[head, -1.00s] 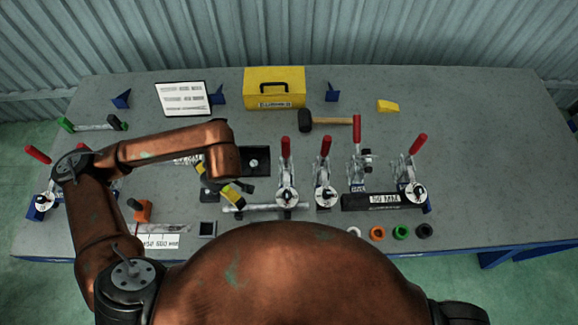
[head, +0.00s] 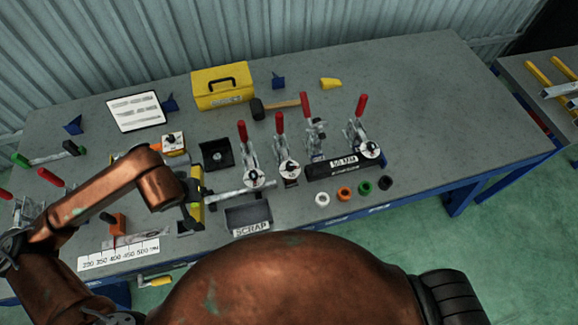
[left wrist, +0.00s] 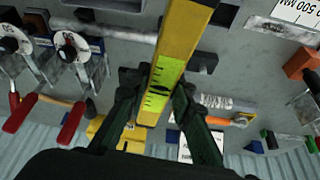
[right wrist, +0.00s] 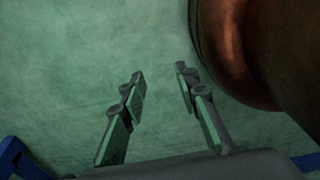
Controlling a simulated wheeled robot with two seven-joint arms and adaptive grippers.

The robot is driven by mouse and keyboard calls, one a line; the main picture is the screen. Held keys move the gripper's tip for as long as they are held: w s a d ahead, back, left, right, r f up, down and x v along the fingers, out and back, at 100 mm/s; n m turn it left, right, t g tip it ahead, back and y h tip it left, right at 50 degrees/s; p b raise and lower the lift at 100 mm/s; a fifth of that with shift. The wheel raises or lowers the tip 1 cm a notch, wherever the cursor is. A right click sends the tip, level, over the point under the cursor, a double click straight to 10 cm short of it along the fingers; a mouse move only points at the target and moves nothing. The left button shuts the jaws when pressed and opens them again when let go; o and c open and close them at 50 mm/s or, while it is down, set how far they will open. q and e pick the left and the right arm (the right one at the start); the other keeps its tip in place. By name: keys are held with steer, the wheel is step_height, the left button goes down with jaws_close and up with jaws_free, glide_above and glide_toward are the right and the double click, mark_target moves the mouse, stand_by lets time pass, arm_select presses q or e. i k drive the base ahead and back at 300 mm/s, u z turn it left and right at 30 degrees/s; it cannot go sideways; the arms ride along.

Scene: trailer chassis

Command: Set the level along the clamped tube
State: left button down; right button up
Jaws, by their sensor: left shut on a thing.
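My left gripper (left wrist: 152,92) is shut on the yellow level (left wrist: 170,60), with green vial patches showing between the fingers. In the head view the level (head: 196,193) is partly hidden by my left arm, just left of the clamped tube's near end. The grey clamped tube (head: 228,192) runs rightward to the red-handled toggle clamps (head: 254,178). In the left wrist view the tube (left wrist: 115,32) lies left of the level, and the level points across its line. I cannot tell their height gap. My right gripper (right wrist: 160,72) is open and empty above the green floor.
A scrap bin (head: 232,216) sits in front of the tube. A yellow toolbox (head: 215,92) and a mallet (head: 278,106) lie behind. A black 50 mm block (head: 330,170) and several coloured rings (head: 344,194) are right. The table's right part is clear.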

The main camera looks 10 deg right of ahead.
mark_target(331, 164)
steer(key=k, duration=0.1)
steer(key=z, duration=2.65)
steer(key=i, duration=1.6)
steer(key=u, duration=2.4)
